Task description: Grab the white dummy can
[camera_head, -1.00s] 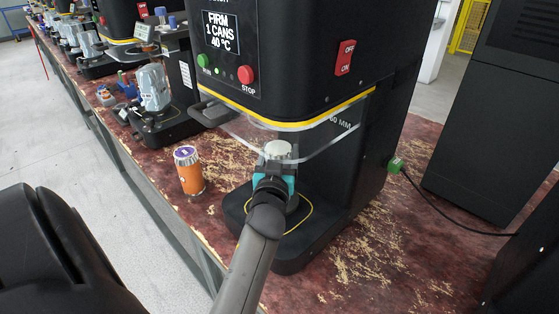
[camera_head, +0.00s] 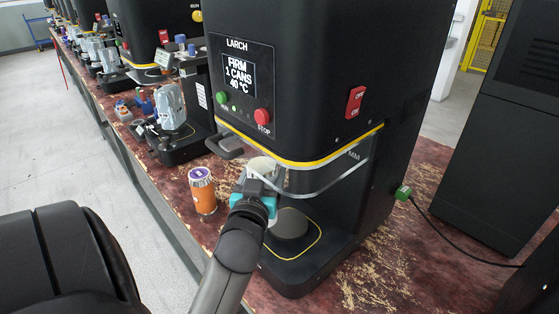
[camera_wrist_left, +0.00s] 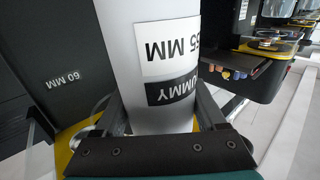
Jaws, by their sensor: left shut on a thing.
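The white dummy can (camera_head: 265,168) is between the fingers of my left gripper (camera_head: 260,186), at the front of the seamer under its clear guard. My left gripper is shut on it. In the left wrist view the can (camera_wrist_left: 120,45) fills the middle, with upside-down labels reading "55 MM" and "DUMMY", and the dark fingers of my gripper (camera_wrist_left: 158,118) press on both sides. In the head view the can is apart from the round base plate (camera_head: 288,223), to its left and above it. The lower part of the can is hidden by my gripper. My right gripper is not in view.
An orange can with a purple top (camera_head: 203,192) stands on the bench close to the left of my gripper. The black seamer (camera_head: 300,100) with its guard (camera_head: 330,178) and handle (camera_head: 224,146) is close by. More machines stand along the worn red bench (camera_head: 400,265).

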